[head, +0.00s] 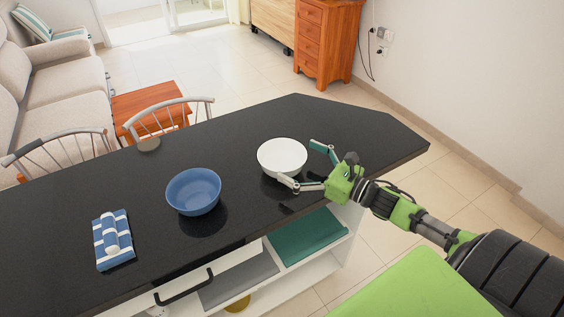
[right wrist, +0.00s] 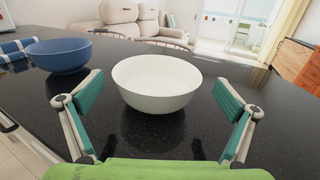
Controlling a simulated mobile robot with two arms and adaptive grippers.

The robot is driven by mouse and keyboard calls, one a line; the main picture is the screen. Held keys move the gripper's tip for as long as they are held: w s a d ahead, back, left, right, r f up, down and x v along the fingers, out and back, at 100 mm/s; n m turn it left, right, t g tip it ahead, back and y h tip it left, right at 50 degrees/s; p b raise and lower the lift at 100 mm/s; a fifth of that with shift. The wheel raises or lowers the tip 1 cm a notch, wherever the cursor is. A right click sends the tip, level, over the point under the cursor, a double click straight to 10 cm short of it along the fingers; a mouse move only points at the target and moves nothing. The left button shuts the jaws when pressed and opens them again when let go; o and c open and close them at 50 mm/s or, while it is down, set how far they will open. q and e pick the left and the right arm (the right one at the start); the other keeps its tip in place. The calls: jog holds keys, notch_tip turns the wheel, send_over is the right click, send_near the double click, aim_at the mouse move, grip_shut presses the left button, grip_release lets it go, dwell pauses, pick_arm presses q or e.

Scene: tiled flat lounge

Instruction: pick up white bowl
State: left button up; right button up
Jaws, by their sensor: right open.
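The white bowl (head: 283,156) stands upright and empty on the black counter, near its front right part. My right gripper (head: 309,164) is open at the bowl's near right side. In the right wrist view the white bowl (right wrist: 156,86) is ahead, centred between the two spread teal-padded fingers of the right gripper (right wrist: 160,108). The bowl is not held, and I see dark counter between it and each finger. My left gripper is not in either view.
A blue bowl (head: 194,191) stands left of the white bowl. The black counter (head: 340,120) is clear behind the white bowl. Chairs (head: 165,118) stand along the far side.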

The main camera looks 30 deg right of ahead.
aim_at(282, 168)
jog(key=shift+w+a, duration=0.25)
jog(key=shift+w, duration=0.25)
jog(key=shift+f+p+x, duration=0.15)
jog(key=shift+p+x, duration=0.2)
jog(key=shift+x, duration=0.65)
jog(key=shift+f+p+x, duration=0.15)
jog(key=shift+p+x, duration=0.2)
jog(key=shift+x, duration=0.7)
jog(key=shift+c, duration=0.4)
jog(key=shift+r, duration=0.1)
jog(key=c, duration=1)
